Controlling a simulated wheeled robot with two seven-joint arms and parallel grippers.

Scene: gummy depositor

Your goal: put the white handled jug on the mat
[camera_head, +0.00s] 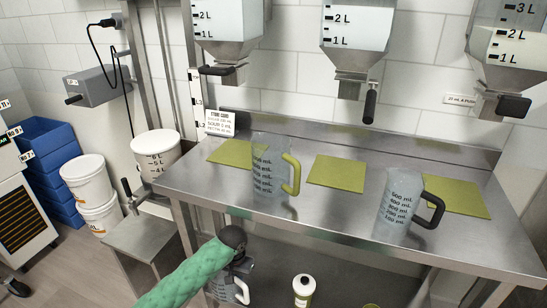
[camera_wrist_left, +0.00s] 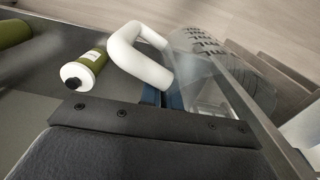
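The white-handled jug (camera_head: 222,289) is a clear measuring jug, low below the steel table's front edge and partly hidden by my left gripper. In the left wrist view its clear body (camera_wrist_left: 215,65) appears tilted, and its thick white handle (camera_wrist_left: 150,62) lies at my left gripper (camera_wrist_left: 165,97). The two blue fingers show only a narrow gap, and the handle overlaps their tips, so I cannot tell if they grip it. Three green mats lie on the table: left (camera_head: 232,151), middle (camera_head: 337,173) and right (camera_head: 456,196). My right gripper is not in view.
A jug with a yellow-green handle (camera_head: 268,165) stands between the left and middle mats. A black-handled jug (camera_head: 401,205) stands beside the right mat. A white-and-green bottle (camera_head: 303,290) is below the table; it also shows in the wrist view (camera_wrist_left: 86,70). Hoppers hang above.

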